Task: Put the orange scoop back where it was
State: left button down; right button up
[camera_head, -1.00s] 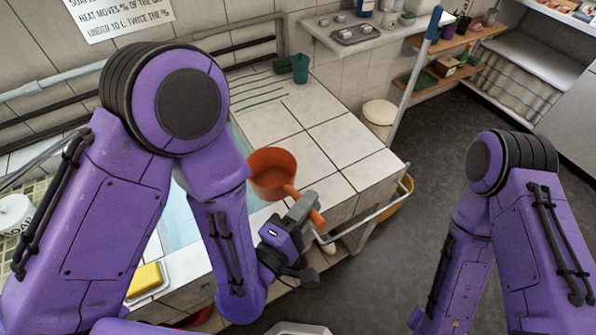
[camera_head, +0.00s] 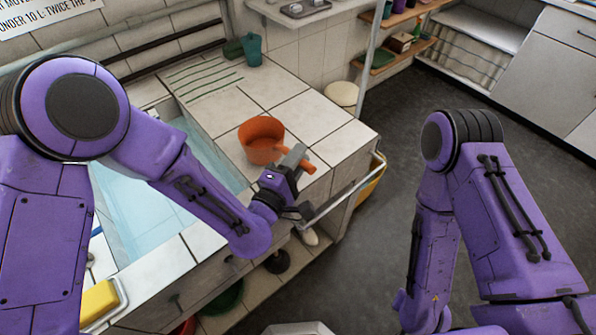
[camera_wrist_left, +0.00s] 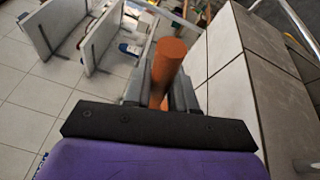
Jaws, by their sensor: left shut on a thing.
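The orange scoop (camera_head: 262,139) is a round cup with a straight handle, at the tiled counter (camera_head: 315,115) to the right of the water basin. Its cup looks upright; I cannot tell whether it touches the tiles. My left gripper (camera_head: 296,160) is shut on the scoop's handle, whose end sticks out past the fingers. In the left wrist view the orange handle (camera_wrist_left: 166,72) stands between the two fingers, and the cup is hidden. My right arm shows at the right in the head view, but its gripper is out of view.
The water basin (camera_head: 150,190) lies left of the counter. A teal cup (camera_head: 252,48) stands at the back. A yellow sponge (camera_head: 99,302) lies at the front left. A metal rail (camera_head: 340,195) runs along the counter's front edge. Tiles around the scoop are clear.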

pick_arm(q)
notch_tip(320, 180, down, 3)
jog(key=shift+f+b, duration=0.15)
jog(key=shift+b, duration=0.85)
jog(key=shift+r, duration=0.2)
jog(key=shift+f, duration=0.25)
jog(key=c, duration=0.9)
grip_release()
jog(key=shift+r, duration=0.1)
jog(key=shift+r, duration=0.15)
jog(key=v, duration=1.2)
jog(key=shift+s+d+b, duration=0.1)
jog(key=shift+s+b, duration=0.05)
jog(key=shift+b, duration=0.15)
